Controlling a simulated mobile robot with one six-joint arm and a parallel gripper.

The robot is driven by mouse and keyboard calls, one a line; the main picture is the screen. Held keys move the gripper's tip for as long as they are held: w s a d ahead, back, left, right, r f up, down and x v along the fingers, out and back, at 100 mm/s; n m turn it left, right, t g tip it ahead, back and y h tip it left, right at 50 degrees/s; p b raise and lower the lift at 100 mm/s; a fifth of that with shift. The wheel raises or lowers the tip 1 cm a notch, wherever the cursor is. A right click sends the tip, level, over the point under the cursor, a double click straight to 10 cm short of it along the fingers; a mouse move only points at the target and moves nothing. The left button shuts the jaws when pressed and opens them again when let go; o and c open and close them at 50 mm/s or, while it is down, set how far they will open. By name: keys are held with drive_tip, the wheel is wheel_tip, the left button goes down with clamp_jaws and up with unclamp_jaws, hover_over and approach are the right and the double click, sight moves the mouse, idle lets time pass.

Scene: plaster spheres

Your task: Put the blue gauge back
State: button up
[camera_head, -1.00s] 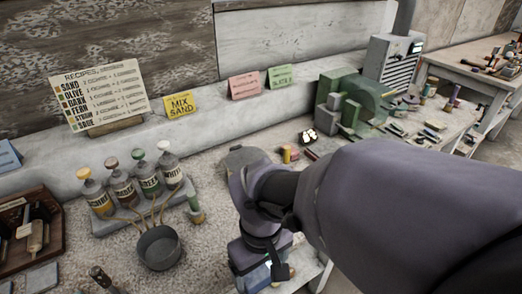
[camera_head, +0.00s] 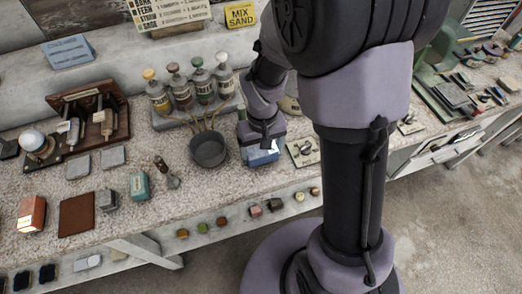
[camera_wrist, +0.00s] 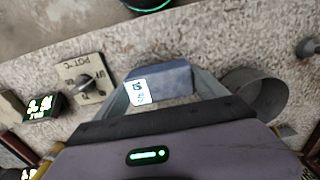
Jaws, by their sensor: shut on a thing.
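My gripper (camera_head: 262,155) is beside the grey pot (camera_head: 208,150), just to its right over the bench. It is shut on a blue block (camera_head: 258,159), which I take to be the blue gauge. In the wrist view the block (camera_wrist: 172,78) sits between the two pale fingers (camera_wrist: 160,92), with a small white label with dark marks at one end. The fingers hide its sides. I cannot tell whether the block touches the bench.
A knob panel (camera_head: 303,152) lies right of my gripper. Several labelled bottles (camera_head: 203,82) stand behind the pot. A wooden holder (camera_head: 108,122) with tools is at the left, and a teal block (camera_head: 139,185) lies front left. The bench front edge is close.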

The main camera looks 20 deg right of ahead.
drive_tip(key=shift+f, duration=0.3)
drive_tip(key=shift+f, duration=0.15)
drive_tip(key=o, duration=1.1)
wheel_tip(320, 180, up, 12)
drive_tip(key=p, duration=0.6)
drive_tip(key=s+a+r+m+t, duration=0.1)
drive_tip(key=s+r+t, duration=0.1)
drive_tip(key=s+r, duration=0.2)
drive_tip(key=s+a+r+m+t+y, duration=0.1)
drive_tip(key=s+r+m+t, duration=0.1)
drive_tip(key=s+r, duration=0.2)
drive_tip(key=s+a+r+m+t+y, duration=0.1)
drive_tip(key=s+r, duration=0.3)
drive_tip(key=r, duration=0.4)
drive_tip(key=shift+s+a+t, duration=0.4)
drive_tip(key=shift+a, duration=0.05)
